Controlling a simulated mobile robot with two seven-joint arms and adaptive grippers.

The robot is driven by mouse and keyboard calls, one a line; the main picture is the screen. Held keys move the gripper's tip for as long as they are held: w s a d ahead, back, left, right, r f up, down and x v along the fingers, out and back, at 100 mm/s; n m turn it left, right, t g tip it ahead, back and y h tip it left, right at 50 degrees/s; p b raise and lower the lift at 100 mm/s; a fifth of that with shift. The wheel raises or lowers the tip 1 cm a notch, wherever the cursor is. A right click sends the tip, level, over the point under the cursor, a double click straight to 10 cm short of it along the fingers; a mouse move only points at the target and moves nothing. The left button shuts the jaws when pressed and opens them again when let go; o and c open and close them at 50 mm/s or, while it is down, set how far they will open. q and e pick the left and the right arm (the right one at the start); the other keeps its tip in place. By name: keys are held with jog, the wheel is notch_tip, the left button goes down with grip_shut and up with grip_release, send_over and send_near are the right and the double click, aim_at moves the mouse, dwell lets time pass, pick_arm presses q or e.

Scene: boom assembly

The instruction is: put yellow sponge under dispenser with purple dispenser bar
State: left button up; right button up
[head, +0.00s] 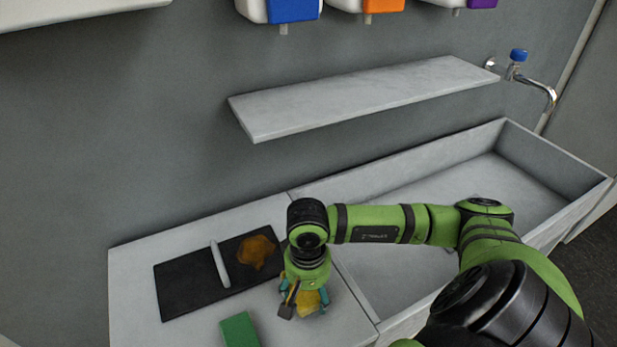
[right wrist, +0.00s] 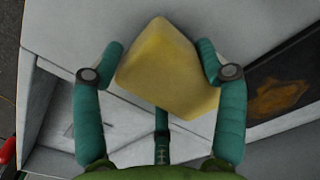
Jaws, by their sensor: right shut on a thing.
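The yellow sponge (right wrist: 165,68) sits between the teal fingers of my right gripper (right wrist: 160,65) in the right wrist view, tilted. In the head view the right gripper (head: 303,302) is over the counter, right of the black board, with the sponge (head: 309,302) partly hidden by its fingers. The dispenser with the purple bar (head: 482,3) is on the wall at the top right, cut off by the frame edge. A marble shelf (head: 365,98) runs below the dispensers. My left gripper is not in view.
A green sponge (head: 239,330) lies at the counter's front. A black board (head: 185,293) holds a white-handled item and a brown stain. Dispensers with blue (head: 292,9) and orange (head: 383,5) bars hang left of the purple one. A sink basin (head: 440,210) and faucet (head: 545,90) are at right.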

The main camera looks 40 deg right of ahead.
jog(key=shift+f, duration=0.4)
jog(key=shift+f, duration=0.15)
jog(key=o, duration=1)
jog(key=shift+o, duration=0.2)
